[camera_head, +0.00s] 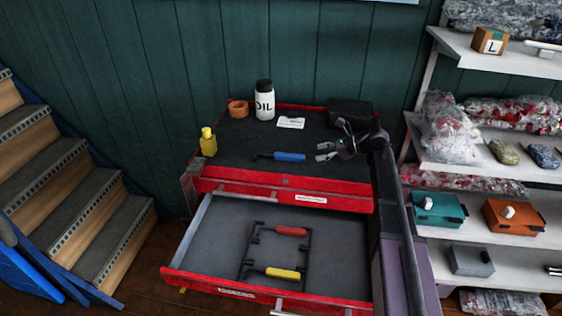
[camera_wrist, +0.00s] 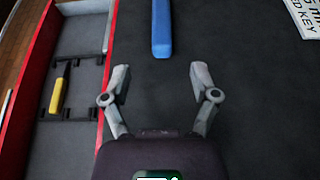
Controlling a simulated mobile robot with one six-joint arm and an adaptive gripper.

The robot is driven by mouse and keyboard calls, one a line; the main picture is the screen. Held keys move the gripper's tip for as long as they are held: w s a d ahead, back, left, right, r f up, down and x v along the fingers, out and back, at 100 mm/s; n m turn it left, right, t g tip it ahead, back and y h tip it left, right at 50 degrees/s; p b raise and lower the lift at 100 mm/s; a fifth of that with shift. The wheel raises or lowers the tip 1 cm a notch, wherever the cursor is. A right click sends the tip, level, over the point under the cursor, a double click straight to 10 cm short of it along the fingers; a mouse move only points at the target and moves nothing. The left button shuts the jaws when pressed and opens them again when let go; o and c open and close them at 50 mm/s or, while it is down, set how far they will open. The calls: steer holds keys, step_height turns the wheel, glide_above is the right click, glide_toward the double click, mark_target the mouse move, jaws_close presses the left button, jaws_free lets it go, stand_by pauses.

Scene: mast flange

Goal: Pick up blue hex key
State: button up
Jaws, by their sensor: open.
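The blue hex key (camera_head: 289,157) lies on the black top of the red tool cabinet, with its thin dark shaft pointing left. In the wrist view its blue handle (camera_wrist: 162,28) is at the top centre, ahead of my fingertips and roughly in line with the gap between them; the shaft is out of that frame. My gripper (camera_head: 323,152) is just right of the handle in the head view. In the wrist view my gripper (camera_wrist: 160,78) is open, with nothing between its fingers, and apart from the handle.
An open drawer (camera_head: 219,230) below holds a red-handled key (camera_head: 291,231) and a yellow-handled key (camera_head: 283,273). On the cabinet top stand a yellow bottle (camera_head: 208,145), an OIL bottle (camera_head: 264,104), an orange ring (camera_head: 238,109), a label card (camera_head: 291,122) and a black box (camera_head: 350,110).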

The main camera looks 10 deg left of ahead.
mark_target(301, 156)
steer(key=shift+x, duration=1.05)
steer(key=shift+a+b, duration=0.1)
steer(key=shift+b, duration=0.2)
steer(key=b+x, duration=0.1)
steer(key=x, duration=0.1)
steer(key=b+x, duration=0.1)
steer(key=x, duration=0.1)
steer(key=shift+w+f, duration=0.1)
steer(key=shift+f, duration=0.25)
steer(key=shift+a, duration=0.35)
jaws_close()
